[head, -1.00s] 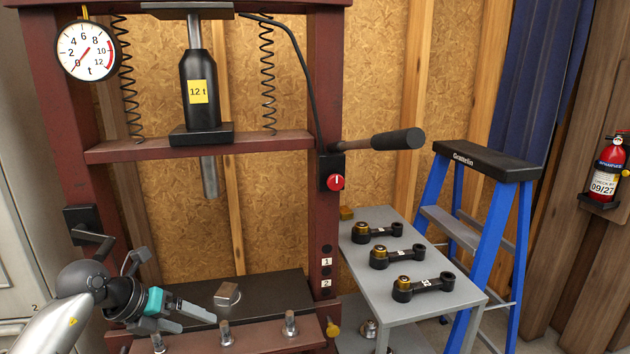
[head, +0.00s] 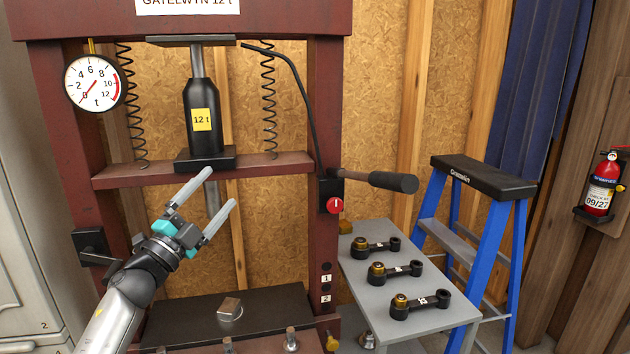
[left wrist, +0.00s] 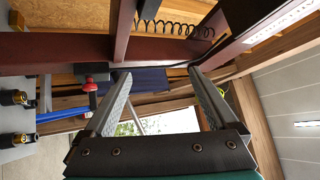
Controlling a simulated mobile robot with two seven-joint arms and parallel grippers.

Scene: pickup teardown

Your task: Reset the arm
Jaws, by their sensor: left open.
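My left gripper (head: 222,187) is open and empty, raised in front of the press frame. Its two fingers point up and to the right, overlapping the ram below the black bottle jack (head: 203,118) in the picture. In the left wrist view its fingers (left wrist: 158,73) are spread with nothing between them. My right gripper is in neither view.
The dark red press (head: 325,120) carries a gauge (head: 94,83), a lever handle (head: 390,181) and a red knob (head: 335,205). Right are a grey table (head: 372,292) with three black arms, a blue stepladder (head: 490,250) and an extinguisher (head: 602,186).

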